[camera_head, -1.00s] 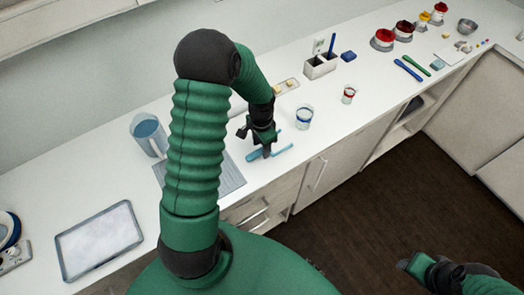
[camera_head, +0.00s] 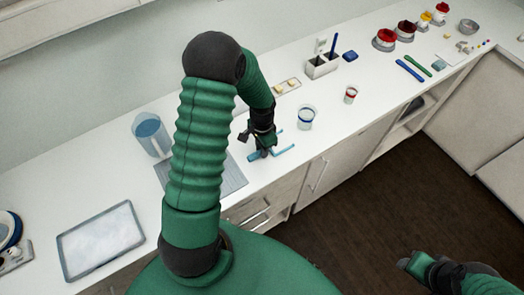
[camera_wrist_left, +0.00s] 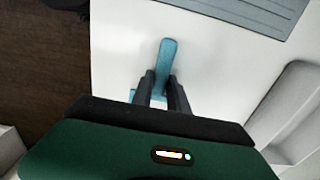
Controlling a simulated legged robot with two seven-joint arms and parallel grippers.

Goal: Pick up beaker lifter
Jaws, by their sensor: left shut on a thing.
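The beaker lifter is a light blue tool (camera_head: 284,149) on the white counter near its front edge. My left gripper (camera_head: 264,152) is at it, with its fingers pointing down. In the left wrist view, the lifter's blue handle (camera_wrist_left: 167,54) runs between the two dark fingers of my left gripper (camera_wrist_left: 160,88), which are shut on it. Part of the lifter is hidden behind the fingers and the wrist. Whether it is clear of the counter cannot be told. My right gripper (camera_head: 404,264) shows at the lower right, away from the counter; its fingers are not clear.
A grey mat (camera_head: 232,179) lies left of the lifter. A blue-banded beaker (camera_head: 305,118) and a smaller red-banded one (camera_head: 351,95) stand to the right. A pitcher (camera_head: 151,135) and a tray (camera_head: 101,240) are at the left. The counter (camera_head: 320,140) between is clear.

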